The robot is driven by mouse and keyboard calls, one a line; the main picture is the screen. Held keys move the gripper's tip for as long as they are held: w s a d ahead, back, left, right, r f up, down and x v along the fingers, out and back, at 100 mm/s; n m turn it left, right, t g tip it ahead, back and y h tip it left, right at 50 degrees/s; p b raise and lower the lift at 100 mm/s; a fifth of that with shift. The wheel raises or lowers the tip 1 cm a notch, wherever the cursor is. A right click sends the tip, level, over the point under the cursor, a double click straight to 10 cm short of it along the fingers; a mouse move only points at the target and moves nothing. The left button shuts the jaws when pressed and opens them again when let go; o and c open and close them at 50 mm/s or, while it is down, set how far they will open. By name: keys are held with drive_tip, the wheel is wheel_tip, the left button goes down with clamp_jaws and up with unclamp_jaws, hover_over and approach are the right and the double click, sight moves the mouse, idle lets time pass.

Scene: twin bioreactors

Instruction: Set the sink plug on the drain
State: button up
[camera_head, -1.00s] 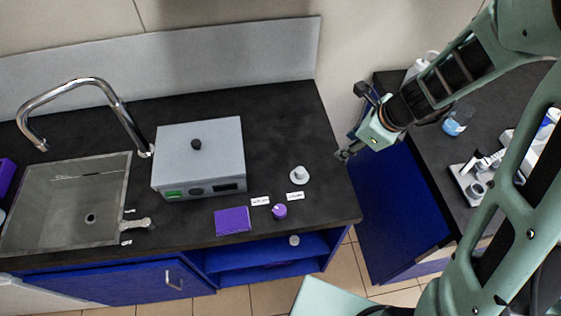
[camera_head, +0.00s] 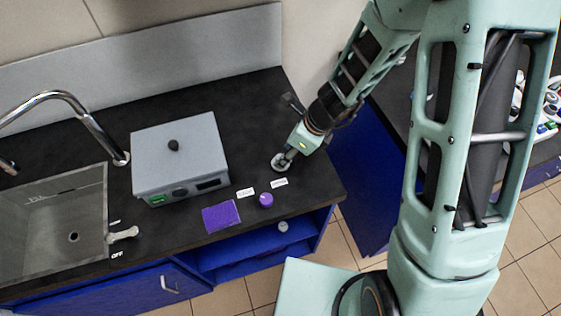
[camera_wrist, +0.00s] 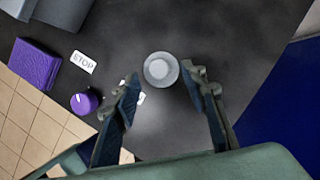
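The pale grey round plug (camera_wrist: 160,69), a disc with a raised knob, stands on the black countertop. It also shows in the head view (camera_head: 279,164), partly hidden by my fingers. My gripper (camera_head: 287,158) points down at it. In the wrist view my gripper (camera_wrist: 160,74) is open, with one fingertip on each side of the plug and visible gaps. I cannot tell how far the tips are above the counter. The drain (camera_head: 73,237) is a dark round hole in the floor of the grey sink (camera_head: 50,210) at the left.
A grey box device (camera_head: 180,155) stands between plug and sink. A purple block (camera_head: 221,216), a purple knob-like piece (camera_head: 266,200) and small labels lie near the front edge. A curved faucet (camera_head: 85,115) rises behind the sink. Bare counter lies behind the plug.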

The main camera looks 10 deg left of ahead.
drive_tip(key=shift+b+x, duration=0.3)
drive_tip(key=shift+x, duration=1.25)
drive_tip(key=shift+r, duration=0.1)
drive_tip(key=shift+c, duration=0.5)
clamp_jaws()
